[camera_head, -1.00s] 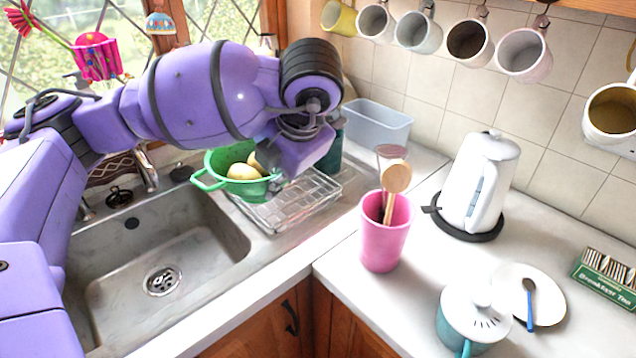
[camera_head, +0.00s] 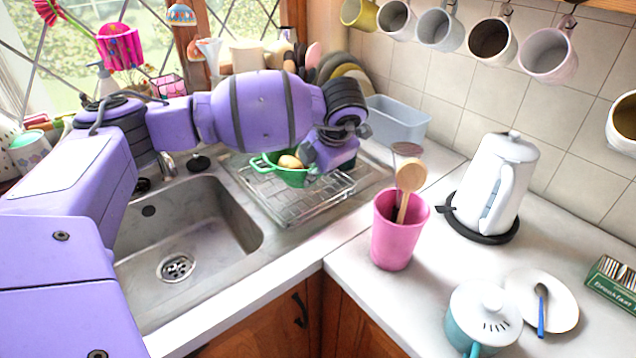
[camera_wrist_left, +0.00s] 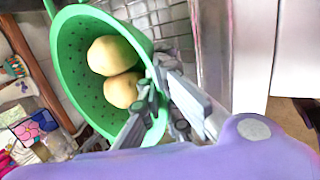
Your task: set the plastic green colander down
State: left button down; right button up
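The green colander (camera_head: 291,178) is at the draining side of the sink, over the wire drying rack (camera_head: 283,208). It holds two pale round potatoes (camera_head: 290,162), also seen in the left wrist view (camera_wrist_left: 117,72). My left gripper (camera_head: 311,161) is at the colander's right side. In the left wrist view, its fingers (camera_wrist_left: 160,95) close around the rim of the colander (camera_wrist_left: 72,62), which looks tilted there because of the camera angle. Whether the colander's base touches the rack is hard to tell. My right gripper is not in view.
The sink basin (camera_head: 190,235) is empty to the left. A pale blue tub (camera_head: 398,122) stands behind the rack. A pink utensil pot (camera_head: 396,240) and a white kettle (camera_head: 494,185) stand on the right counter. Mugs hang above.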

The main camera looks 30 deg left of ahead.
pick_arm(q)
jog(key=shift+w+a+f, duration=0.15)
jog(key=shift+w+f, duration=0.2)
jog(key=shift+w+a+f, duration=0.1)
jog(key=shift+w+f, duration=0.1)
jog(key=shift+f, duration=0.75)
jog(key=shift+w+a+f, duration=0.1)
jog(key=shift+w+f, duration=0.05)
jog(key=shift+f, duration=0.75)
jog(key=shift+d, duration=0.1)
jog(key=c, duration=2.4)
grip_release()
jog(key=shift+s+f, duration=0.1)
jog(key=shift+f, duration=0.15)
jog(key=o, duration=0.4)
jog(key=shift+r, duration=0.25)
jog(key=v, duration=1.2)
